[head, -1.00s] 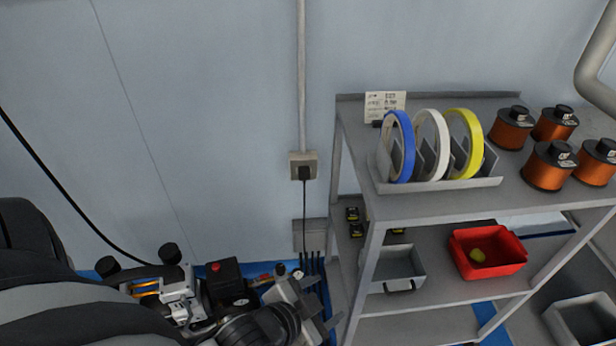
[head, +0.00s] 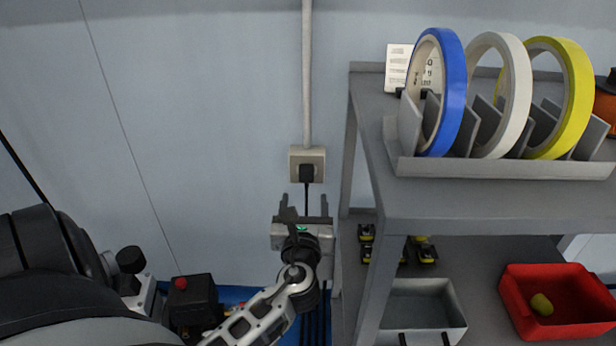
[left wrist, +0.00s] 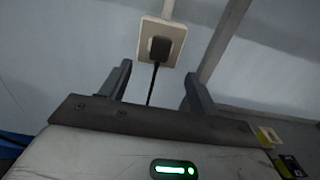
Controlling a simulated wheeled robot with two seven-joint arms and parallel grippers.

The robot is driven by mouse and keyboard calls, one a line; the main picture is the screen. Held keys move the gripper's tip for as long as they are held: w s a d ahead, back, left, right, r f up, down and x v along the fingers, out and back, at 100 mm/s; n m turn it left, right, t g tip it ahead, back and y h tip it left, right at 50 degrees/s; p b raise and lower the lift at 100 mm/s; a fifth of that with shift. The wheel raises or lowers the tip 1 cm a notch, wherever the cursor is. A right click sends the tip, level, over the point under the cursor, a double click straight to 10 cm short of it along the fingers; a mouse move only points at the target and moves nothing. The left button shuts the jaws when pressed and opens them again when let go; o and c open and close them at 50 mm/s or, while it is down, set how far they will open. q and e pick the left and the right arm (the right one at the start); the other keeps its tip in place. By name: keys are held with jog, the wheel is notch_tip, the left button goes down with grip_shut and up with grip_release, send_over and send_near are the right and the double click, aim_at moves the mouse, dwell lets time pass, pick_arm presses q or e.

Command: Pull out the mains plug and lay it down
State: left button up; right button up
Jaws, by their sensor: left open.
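The black mains plug (head: 307,173) sits in the beige wall socket (head: 294,160) below a vertical conduit, its cord hanging straight down. In the left wrist view the plug (left wrist: 160,48) is in the socket (left wrist: 176,32), beyond the fingertips. My left gripper (head: 306,203) is open and empty, just below the plug, its fingers pointing up toward the socket. In the left wrist view the cord passes between the two fingers (left wrist: 157,82), with a gap to each. My right gripper is in neither view.
A grey shelf unit (head: 440,207) stands close to the right of my gripper, with a rack of blue, white and yellow tape rolls (head: 500,168). Below are a red bin (head: 585,327) and a grey bin (head: 423,314). The wall left of the socket is clear.

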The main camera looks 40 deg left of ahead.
aim_at(306, 177)
pick_arm(q)
jog(key=x, duration=0.7)
jog(key=shift+w+a+b, duration=0.25)
jog(key=shift+w+b, duration=0.05)
jog(key=shift+b, duration=0.1)
jog(key=shift+w+a, duration=0.4)
jog(key=shift+w, duration=0.1)
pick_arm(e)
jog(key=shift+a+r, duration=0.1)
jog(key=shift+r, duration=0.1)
pick_arm(q)
jog(key=shift+p, duration=0.45)
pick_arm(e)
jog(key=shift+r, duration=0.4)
